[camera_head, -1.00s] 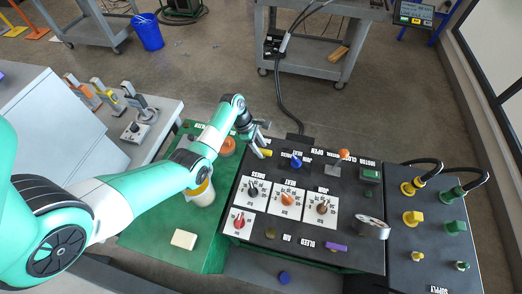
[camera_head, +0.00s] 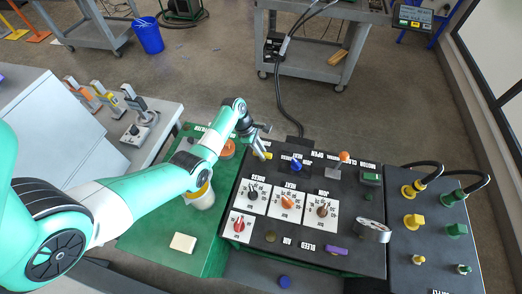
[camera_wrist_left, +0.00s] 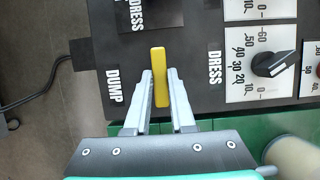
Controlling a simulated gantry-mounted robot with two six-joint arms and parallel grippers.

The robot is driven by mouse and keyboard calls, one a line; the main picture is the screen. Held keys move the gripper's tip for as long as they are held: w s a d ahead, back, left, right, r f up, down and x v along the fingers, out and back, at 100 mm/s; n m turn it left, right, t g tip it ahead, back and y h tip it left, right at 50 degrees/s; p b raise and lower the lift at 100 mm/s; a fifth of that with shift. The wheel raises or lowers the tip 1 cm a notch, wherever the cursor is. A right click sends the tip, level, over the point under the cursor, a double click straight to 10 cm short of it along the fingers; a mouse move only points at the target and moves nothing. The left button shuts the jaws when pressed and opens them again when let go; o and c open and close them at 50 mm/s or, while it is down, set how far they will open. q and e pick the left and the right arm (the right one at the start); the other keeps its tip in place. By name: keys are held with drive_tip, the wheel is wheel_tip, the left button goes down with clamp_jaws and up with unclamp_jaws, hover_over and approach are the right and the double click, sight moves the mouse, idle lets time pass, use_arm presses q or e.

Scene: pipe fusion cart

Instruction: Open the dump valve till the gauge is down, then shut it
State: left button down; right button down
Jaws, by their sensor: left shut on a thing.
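The dump valve's yellow handle (camera_wrist_left: 159,75) stands beside the DUMP label in the left wrist view. In the head view it is a small yellow bar (camera_head: 267,156) at the far left corner of the black panel. My left gripper (camera_wrist_left: 160,92) is shut on this handle, with one finger on each side; it also shows in the head view (camera_head: 264,153). The valve under the handle is hidden. A round silver gauge (camera_head: 373,230) stands at the panel's right side; its reading cannot be made out. My right gripper is not in view.
The black panel (camera_head: 310,255) carries several dials, a blue knob (camera_head: 296,164), an orange-tipped lever (camera_head: 343,156) and a purple handle (camera_head: 336,250). A pale cup (camera_head: 202,197) and a cream block (camera_head: 183,242) are on the green top left of the panel.

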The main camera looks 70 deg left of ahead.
use_arm(q)
drive_tip(key=shift+m, duration=0.3)
drive_tip(key=m+b, duration=0.1)
drive_tip(key=m+h+b, duration=0.1)
drive_tip(key=shift+w+a+f+m+g, duration=0.1)
drive_tip(key=shift+f+m+g, duration=0.05)
drive_tip(key=shift+m+g, duration=0.15)
drive_tip(key=m+g+b, duration=0.1)
drive_tip(key=m+b, duration=0.3)
drive_tip(key=b, duration=0.2)
drive_tip(key=m+g+b, duration=0.2)
drive_tip(key=m+b, duration=0.2)
drive_tip(key=b, duration=0.3)
drive_tip(key=shift+w+f+m+h, duration=0.1)
drive_tip(key=shift+w+m+h, duration=0.1)
drive_tip(key=shift+m+h, duration=0.15)
drive_tip(key=shift+r+m+g+b, duration=0.2)
drive_tip(key=shift+m+g+b, duration=0.15)
drive_tip(key=shift+b, duration=0.25)
drive_tip(key=c, duration=0.8)
unclamp_jaws()
drive_tip(key=shift+o, duration=0.2)
drive_tip(key=shift+r, duration=0.1)
